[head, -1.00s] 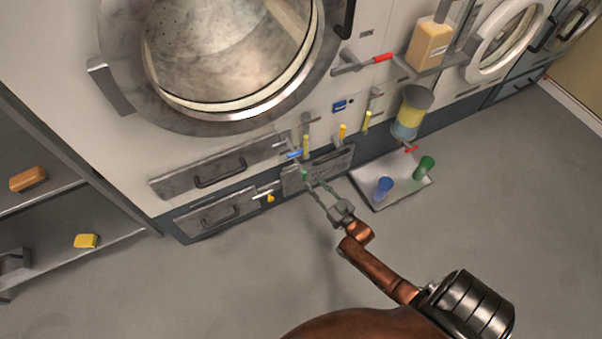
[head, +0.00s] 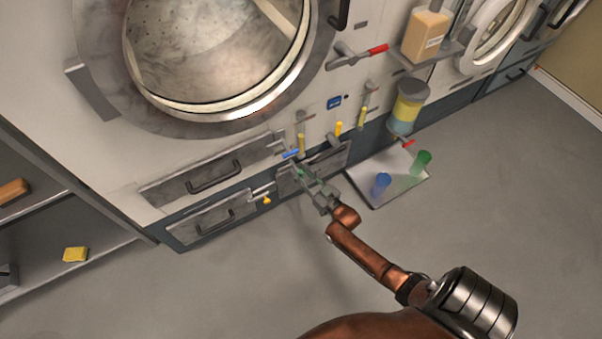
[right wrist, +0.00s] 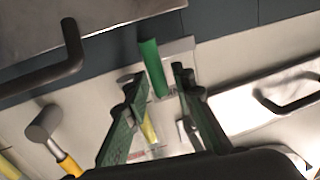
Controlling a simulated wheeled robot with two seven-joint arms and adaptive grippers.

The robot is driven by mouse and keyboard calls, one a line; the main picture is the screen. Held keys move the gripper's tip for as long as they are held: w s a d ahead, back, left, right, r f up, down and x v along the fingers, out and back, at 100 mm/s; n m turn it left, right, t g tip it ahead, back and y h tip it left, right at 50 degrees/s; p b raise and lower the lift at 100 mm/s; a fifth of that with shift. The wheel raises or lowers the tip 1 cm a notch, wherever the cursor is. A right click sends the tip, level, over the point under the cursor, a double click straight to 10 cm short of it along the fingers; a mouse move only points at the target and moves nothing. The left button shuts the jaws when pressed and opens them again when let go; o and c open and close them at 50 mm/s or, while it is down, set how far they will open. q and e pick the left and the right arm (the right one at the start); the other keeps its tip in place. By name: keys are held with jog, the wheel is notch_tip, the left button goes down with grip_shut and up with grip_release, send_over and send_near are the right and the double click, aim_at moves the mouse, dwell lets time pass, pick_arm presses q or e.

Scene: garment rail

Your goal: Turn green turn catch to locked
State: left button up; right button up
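The green turn catch shows in the right wrist view as a green bar-shaped handle (right wrist: 152,68) on a pale plate at the edge of a panel. My right gripper (right wrist: 155,80) is open, with its two green-padded fingers on either side of the line to the handle. The handle appears between and just beyond the fingertips; contact cannot be told. In the head view the right gripper (head: 311,180) is low at the machine front, by the grey drawer panels, and largely covers the catch. My left gripper is not in view.
Near the gripper are a blue-tipped handle (head: 290,154), a yellow knob (head: 266,201) and yellow handles (head: 301,145). Open floor (head: 230,285) lies in front.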

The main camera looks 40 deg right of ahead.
grip_shut()
dwell(0.3)
